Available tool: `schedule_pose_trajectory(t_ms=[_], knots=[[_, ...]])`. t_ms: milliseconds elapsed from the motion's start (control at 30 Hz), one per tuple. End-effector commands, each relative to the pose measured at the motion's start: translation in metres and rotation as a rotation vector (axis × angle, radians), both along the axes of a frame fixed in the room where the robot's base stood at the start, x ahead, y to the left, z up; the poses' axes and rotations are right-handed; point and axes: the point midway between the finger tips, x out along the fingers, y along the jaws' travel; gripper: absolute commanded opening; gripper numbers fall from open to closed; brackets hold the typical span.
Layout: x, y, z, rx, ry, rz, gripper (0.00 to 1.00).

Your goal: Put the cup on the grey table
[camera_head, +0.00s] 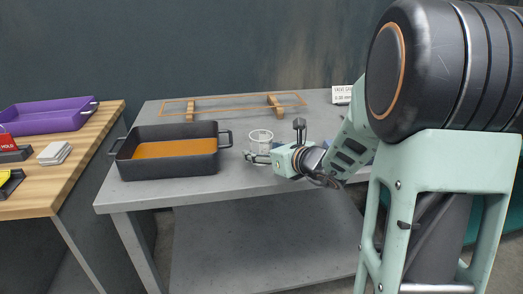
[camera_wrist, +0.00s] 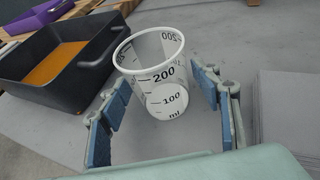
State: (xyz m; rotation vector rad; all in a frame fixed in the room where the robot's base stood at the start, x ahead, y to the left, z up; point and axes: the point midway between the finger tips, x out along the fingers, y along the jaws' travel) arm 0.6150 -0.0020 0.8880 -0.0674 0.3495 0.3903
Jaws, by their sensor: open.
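The cup (camera_head: 261,137) is a clear measuring cup with a white rim and printed volume marks. It stands upright on the grey table (camera_head: 290,184), to the right of a dark pan. In the wrist view the cup (camera_wrist: 155,82) stands between the two blue-padded fingers of my gripper (camera_wrist: 155,115). The fingers are spread, with a visible gap on each side of the cup. In the head view my gripper (camera_head: 262,156) is at the near side of the cup, low over the table top. The cup's lower part is partly hidden there by my gripper.
The dark pan (camera_head: 128,164) with orange contents stands left of the cup. A wooden frame (camera_head: 235,103) lies at the back of the table. A wooden table (camera_head: 55,185) at the left holds a purple tray (camera_head: 45,119). A small white sign (camera_head: 341,95) stands back right.

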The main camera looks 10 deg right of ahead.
Motion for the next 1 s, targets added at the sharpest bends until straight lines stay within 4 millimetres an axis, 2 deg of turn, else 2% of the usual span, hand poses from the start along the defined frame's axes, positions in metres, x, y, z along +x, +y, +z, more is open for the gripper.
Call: schedule_pose_trajectory(t_ms=[300,500,700,1000], knots=[[-0.06,-0.027,0.028,-0.001,-0.003,-0.006,0.58],[-0.088,-0.038,0.037,-0.001,-0.002,-0.005,0.58],[-0.099,-0.042,0.04,0.0,0.0,-0.002,0.58],[-0.1,-0.042,0.039,-0.002,0.0,-0.002,0.58]])
